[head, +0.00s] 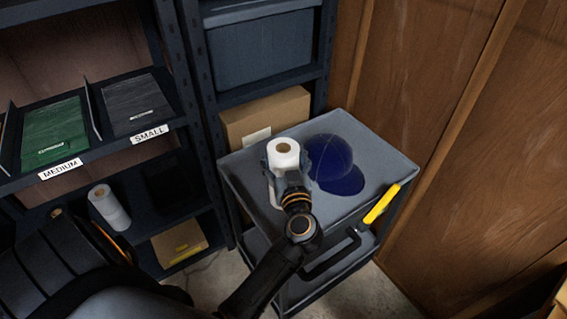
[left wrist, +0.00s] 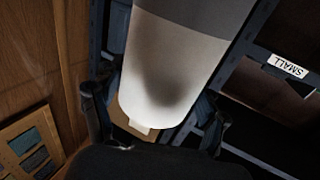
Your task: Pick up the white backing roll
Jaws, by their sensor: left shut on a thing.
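The white backing roll (head: 283,160) is upright with its brown core facing up, at the left of the grey cart top. My left gripper (head: 288,178) is shut on it, with fingers on both sides. In the left wrist view the white roll (left wrist: 165,75) fills the space between the fingers of the gripper (left wrist: 155,112). I cannot tell whether the roll's bottom touches the cart top. My right gripper is not in view.
A shelf (head: 180,150) at left holds another white roll (head: 109,208). A wooden wall (head: 490,150) stands right.

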